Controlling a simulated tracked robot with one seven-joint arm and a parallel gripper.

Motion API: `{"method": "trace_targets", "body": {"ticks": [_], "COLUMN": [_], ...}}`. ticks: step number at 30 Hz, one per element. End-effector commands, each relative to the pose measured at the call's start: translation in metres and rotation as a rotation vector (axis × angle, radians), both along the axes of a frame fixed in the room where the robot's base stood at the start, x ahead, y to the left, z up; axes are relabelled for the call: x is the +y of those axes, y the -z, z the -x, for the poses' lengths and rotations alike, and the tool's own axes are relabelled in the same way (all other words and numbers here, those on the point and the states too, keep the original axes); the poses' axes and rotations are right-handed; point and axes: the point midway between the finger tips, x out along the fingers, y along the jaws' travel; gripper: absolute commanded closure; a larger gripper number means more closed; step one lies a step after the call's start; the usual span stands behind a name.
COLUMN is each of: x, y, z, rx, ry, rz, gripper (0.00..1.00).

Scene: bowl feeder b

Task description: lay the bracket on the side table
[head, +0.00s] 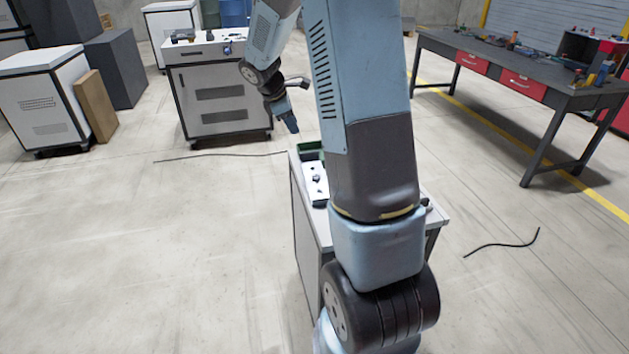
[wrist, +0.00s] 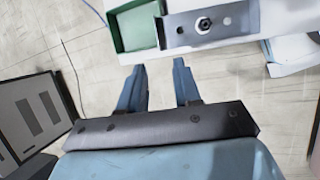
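My gripper (wrist: 158,84) is open in the wrist view, with bare floor between its two fingers. It also shows in the head view (head: 292,124), above the far end of a near white-topped table (head: 436,214). A flat grey plate (wrist: 240,14) with holes and a round nut-like part (wrist: 203,24) at its middle lies ahead of the fingers, apart from them. I cannot tell whether this plate is the bracket. No other bracket is clear, and I cannot tell which surface is the side table.
A green tray (wrist: 136,28) sits beside the plate; it also shows in the head view (head: 310,147). A white cabinet (head: 220,95) with small items stands behind. A dark workbench (head: 440,42) is at right. Cables lie on the floor, which is otherwise mostly open. My arm hides part of the near table.

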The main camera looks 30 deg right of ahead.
Motion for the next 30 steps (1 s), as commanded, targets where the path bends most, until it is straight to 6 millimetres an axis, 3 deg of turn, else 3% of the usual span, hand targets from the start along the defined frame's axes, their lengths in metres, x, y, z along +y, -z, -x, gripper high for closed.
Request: {"method": "trace_targets", "body": {"ticks": [5,18,30], "x": [-0.006,-0.035,-0.047], "y": [0.015,0.076,0.098], "z": [-0.006,-0.011,-0.015], "rx": [0.018,0.017,0.017], "ry": [-0.022,-0.021,-0.019], "rz": [0.007,0.006,0.006], "gripper": [0.67,0.67,0.67]}}
